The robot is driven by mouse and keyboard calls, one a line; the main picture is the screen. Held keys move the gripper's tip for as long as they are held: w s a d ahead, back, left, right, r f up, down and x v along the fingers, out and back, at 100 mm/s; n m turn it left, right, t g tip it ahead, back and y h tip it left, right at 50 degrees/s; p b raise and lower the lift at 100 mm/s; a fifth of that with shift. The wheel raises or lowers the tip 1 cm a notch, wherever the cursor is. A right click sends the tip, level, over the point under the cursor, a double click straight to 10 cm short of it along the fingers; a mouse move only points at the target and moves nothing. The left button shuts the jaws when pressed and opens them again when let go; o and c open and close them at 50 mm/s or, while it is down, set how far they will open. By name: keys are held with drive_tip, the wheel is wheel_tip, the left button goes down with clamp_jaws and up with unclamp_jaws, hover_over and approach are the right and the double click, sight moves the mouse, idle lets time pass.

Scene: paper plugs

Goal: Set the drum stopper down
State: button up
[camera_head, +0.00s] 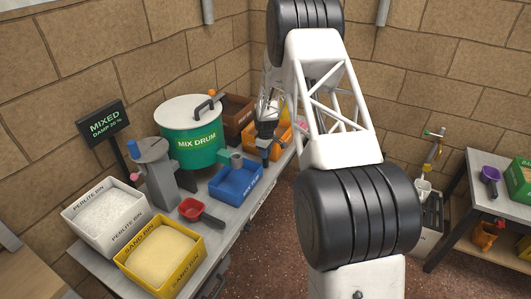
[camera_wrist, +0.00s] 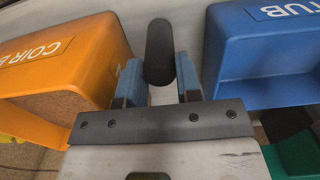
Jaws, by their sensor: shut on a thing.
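The drum stopper (camera_wrist: 160,48) is a black, round-ended cylinder in the wrist view. It sits between the two blue fingers of my gripper (camera_wrist: 159,68), which is shut on it. A pale grey bench surface (camera_wrist: 204,20) lies beneath; I cannot tell whether the stopper touches it. In the head view my gripper (camera_head: 267,150) is between the blue tub and the orange coir bin, and the stopper is too small to make out there. The green mix drum (camera_head: 190,146) stands to the left with a pale lid and dark handle.
The orange coir bin (camera_wrist: 65,62) and blue tub (camera_wrist: 262,50) flank my gripper closely. The bench also holds a brown box (camera_head: 238,112), a red scoop (camera_head: 190,209), a yellow sand bin (camera_head: 189,268) and a white perlite bin (camera_head: 88,237). A second table (camera_head: 483,206) stands far right.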

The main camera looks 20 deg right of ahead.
drive_tip(key=shift+f, duration=0.1)
drive_tip(key=o, duration=1.1)
drive_tip(key=shift+c, duration=0.2)
wheel_tip(320, 180, up, 12)
idle(0.4)
drive_tip(key=shift+r, duration=0.25)
